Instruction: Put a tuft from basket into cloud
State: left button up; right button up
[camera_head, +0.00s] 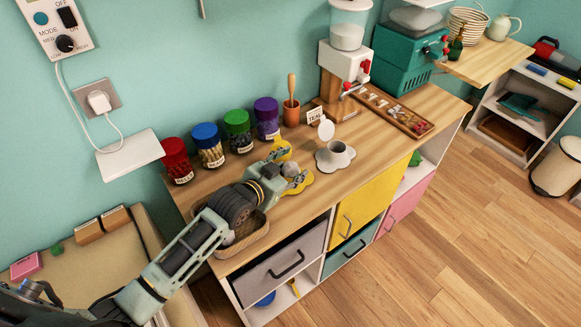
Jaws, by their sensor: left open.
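My left gripper (297,166) is open over the counter, its yellow fingers spread. A small pale grey shape shows between the fingers; I cannot tell whether it is a tuft or part of the gripper. The tan basket (250,240) sits at the counter's front left edge, under my left forearm. The arm hides much of its inside, so its tufts cannot be made out clearly. My right gripper is not in view.
Several jars with coloured lids (208,143) line the wall behind the gripper. A terracotta pot with a wooden tool (291,112), a small sign, a dispenser (345,62) and a wooden tray (395,112) stand farther right. Bare counter lies right of the cloud.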

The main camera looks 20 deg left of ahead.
pick_arm(q)
jog(key=shift+s+a+f, duration=0.3)
jog(key=shift+f, duration=0.35)
jog(key=r+v, duration=0.1)
jog(key=v, duration=1)
jog(key=shift+r, duration=0.35)
jog(key=shift+s+d, duration=0.1)
jog(key=shift+d, duration=0.05)
